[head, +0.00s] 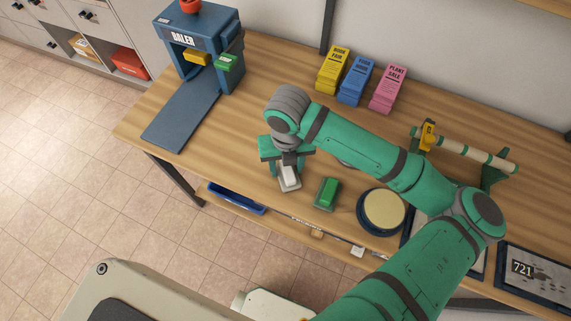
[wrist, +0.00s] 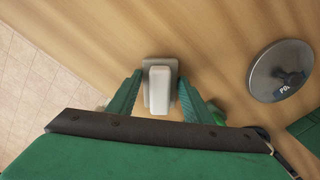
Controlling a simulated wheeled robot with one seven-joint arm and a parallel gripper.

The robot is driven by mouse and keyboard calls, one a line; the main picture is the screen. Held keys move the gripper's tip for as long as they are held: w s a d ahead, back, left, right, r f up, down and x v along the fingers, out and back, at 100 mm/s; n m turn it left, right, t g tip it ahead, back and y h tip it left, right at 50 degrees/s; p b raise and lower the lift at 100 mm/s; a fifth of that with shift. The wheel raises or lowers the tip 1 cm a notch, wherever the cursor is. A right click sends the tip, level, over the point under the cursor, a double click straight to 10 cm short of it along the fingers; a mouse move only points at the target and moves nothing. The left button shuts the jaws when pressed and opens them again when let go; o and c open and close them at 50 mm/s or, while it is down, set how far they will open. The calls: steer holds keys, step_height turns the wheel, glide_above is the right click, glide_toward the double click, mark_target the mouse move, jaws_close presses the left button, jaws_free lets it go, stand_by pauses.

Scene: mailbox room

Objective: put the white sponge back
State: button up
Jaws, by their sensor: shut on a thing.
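The white sponge (head: 289,175) is a small pale block with a wider grey base under it, near the front edge of the wooden table. In the wrist view the white sponge (wrist: 159,92) lies between the two green fingers, with the grey base showing past its far end. My gripper (head: 287,163) points down and is shut on the sponge; in the wrist view my gripper (wrist: 160,77) has a finger on each side. I cannot tell whether the base rests on the table or is slightly raised.
A green block on a darker base (head: 327,193) is right of my gripper. A round cream-topped dish (head: 384,210) stands further right. A blue baler (head: 198,45) with a ramp is at the back left. Paper stacks (head: 356,82) stand behind. A blue tray (head: 236,198) is below the front edge.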

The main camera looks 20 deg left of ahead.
mark_target(286, 168)
steer(key=shift+s+a, duration=0.15)
steer(key=shift+s, duration=0.1)
steer(key=shift+f, duration=0.15)
steer(key=o, duration=1.4)
steer(key=shift+w, duration=0.1)
steer(key=shift+w, duration=0.1)
step_height(286, 168, up, 12)
steer(key=shift+r, duration=0.15)
